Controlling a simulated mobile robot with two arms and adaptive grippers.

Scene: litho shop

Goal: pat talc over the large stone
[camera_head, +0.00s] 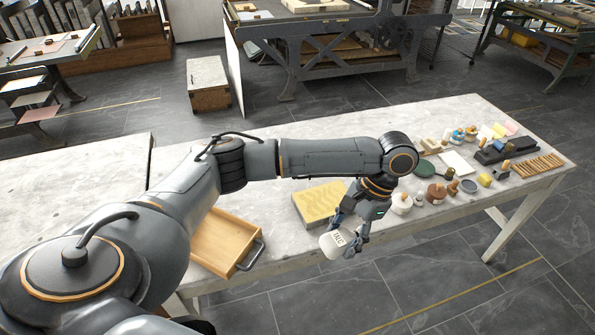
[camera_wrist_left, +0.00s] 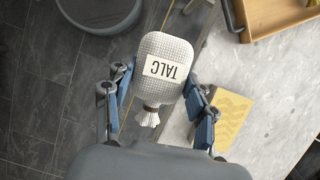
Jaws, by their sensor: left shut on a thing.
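A white cloth talc bag (camera_head: 335,244) with a TALC label is held in my left gripper (camera_head: 345,236). In the left wrist view the bag (camera_wrist_left: 167,53) sits between the two fingers, its tied neck toward the wrist. The bag is in the air off the table's front edge. The large stone (camera_head: 315,203), a yellowish slab, lies flat on the worktable, just left of the gripper and apart from the bag. In the left wrist view the stone (camera_wrist_left: 234,116) is partly hidden by the right finger. My right gripper is not in view.
A wooden tray (camera_head: 222,240) with a dark handle lies left of the stone on the pale worktable (camera_head: 270,165). Right of the gripper stand several pots, a brown jar (camera_head: 436,192), sponges and a row of wooden sticks (camera_head: 538,166). The tabletop behind the arm is clear.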

